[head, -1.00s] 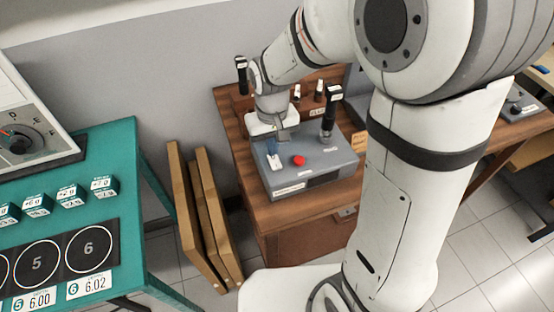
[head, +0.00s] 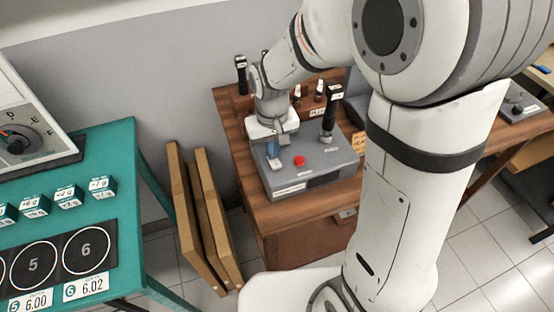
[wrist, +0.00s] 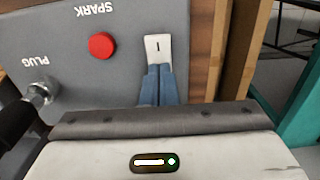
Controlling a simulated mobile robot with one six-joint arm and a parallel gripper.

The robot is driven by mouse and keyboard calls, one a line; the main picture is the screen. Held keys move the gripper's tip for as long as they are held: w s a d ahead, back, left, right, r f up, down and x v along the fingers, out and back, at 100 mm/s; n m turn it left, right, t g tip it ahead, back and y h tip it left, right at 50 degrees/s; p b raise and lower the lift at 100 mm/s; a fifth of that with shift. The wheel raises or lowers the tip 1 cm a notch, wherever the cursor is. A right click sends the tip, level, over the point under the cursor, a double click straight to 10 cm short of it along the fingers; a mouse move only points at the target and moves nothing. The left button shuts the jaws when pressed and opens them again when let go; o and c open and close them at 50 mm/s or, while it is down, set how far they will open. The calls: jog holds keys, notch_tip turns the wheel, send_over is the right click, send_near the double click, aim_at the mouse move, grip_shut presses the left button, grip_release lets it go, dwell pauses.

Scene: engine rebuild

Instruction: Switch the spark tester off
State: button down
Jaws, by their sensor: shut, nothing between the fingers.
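The spark tester (head: 325,172) is a grey box on a wooden bench in the head view. Its top carries a red button (head: 299,160), which also shows in the wrist view (wrist: 101,45) by the word SPARK. Beside it is a white switch plate (wrist: 158,44) marked "I", seen small in the head view (head: 274,164). My gripper (wrist: 159,68) has its blue fingers together and empty. The fingertips overlap the plate's near end in the wrist view, hiding that part. Whether they touch it I cannot tell. In the head view my gripper (head: 272,152) is over the tester's left side.
A black-handled metal fitting (head: 330,115) stands upright on the tester, by the word PLUG in the wrist view. A wooden rack (head: 311,107) with small plugs is behind. Brown boards (head: 185,220) lean left of the bench, beside a teal table (head: 130,185).

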notch_tip(320, 180, up, 7)
jog(key=p, duration=0.5)
dwell(0.6)
jog(key=s+d+r+m+t+b, duration=0.2)
jog(key=s+d+r, duration=0.6)
jog(key=s+d, duration=0.4)
jog(key=shift+s+d+m+t, duration=0.35)
jog(key=shift+s+m+t, duration=0.1)
jog(key=shift+m+t, duration=0.2)
